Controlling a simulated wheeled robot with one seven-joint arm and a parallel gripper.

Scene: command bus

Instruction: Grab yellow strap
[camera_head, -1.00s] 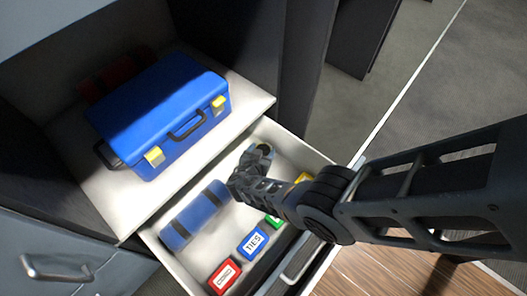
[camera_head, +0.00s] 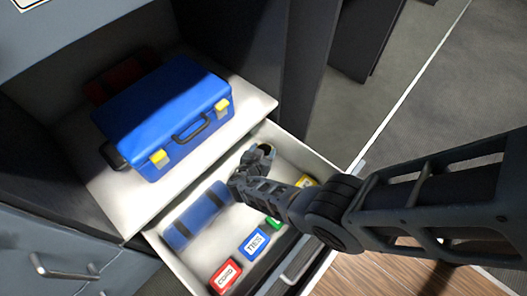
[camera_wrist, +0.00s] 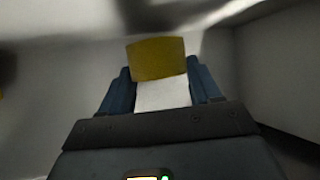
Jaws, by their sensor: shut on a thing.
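In the wrist view a yellow piece, seemingly the yellow strap (camera_wrist: 157,60), sits at the tips of my gripper (camera_wrist: 160,82). The two blue-grey fingers are shut on it, one on each side. A pale patch shows between the fingers below the yellow. In the head view my gripper (camera_head: 258,160) is low inside the open drawer (camera_head: 185,262), near its back right part. The strap is mostly hidden there by the fingers. A separate yellow labelled item (camera_head: 306,182) shows partly behind my arm.
A blue roll (camera_head: 197,215) with dark bands lies left of my gripper. Red (camera_head: 226,274), blue (camera_head: 254,242) and green (camera_head: 273,223) labelled items line the drawer's front. A blue case (camera_head: 165,115) with yellow latches stands on the shelf above. Drawer walls surround my gripper closely.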

